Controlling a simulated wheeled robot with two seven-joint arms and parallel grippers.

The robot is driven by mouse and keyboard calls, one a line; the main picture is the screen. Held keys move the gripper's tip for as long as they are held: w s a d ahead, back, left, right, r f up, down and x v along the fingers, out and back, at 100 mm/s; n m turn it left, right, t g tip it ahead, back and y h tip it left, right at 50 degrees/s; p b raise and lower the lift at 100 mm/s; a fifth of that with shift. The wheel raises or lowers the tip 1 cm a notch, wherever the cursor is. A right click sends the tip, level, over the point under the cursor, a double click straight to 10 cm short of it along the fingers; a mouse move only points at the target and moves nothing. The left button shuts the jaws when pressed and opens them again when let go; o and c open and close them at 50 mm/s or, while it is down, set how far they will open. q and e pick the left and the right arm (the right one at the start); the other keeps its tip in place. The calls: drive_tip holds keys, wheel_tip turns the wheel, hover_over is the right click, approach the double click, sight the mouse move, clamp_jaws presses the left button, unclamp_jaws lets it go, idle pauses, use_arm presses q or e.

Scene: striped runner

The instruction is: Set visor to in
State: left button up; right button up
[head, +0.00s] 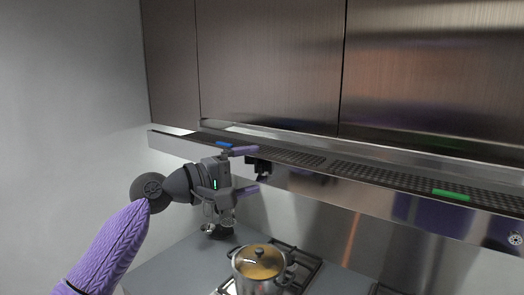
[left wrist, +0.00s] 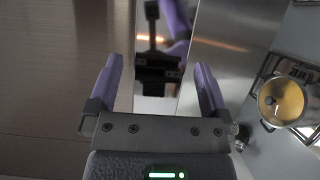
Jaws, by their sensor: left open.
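The visor (head: 390,202) is a long, shiny steel strip with a dark mesh top, sticking out below the wall cabinets in the head view. My left gripper (head: 252,169) is open and empty in front of the visor's left part, one finger above the other. In the left wrist view the open fingers (left wrist: 160,68) stand on either side of a mirror-like strip, the visor front (left wrist: 175,106), which reflects the gripper. Whether the fingers touch it I cannot tell. My right gripper is not in view.
A steel pot (head: 258,268) with a glass lid stands on the gas hob (head: 307,268) below. Dark steel cabinets (head: 270,65) close off the space above the visor. A blue mark (head: 224,144) and a green mark (head: 452,194) lie along the visor. A grey wall (head: 70,100) is on the left.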

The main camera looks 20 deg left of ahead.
use_arm(q)
drive_tip(key=shift+x, duration=1.4)
clamp_jaws()
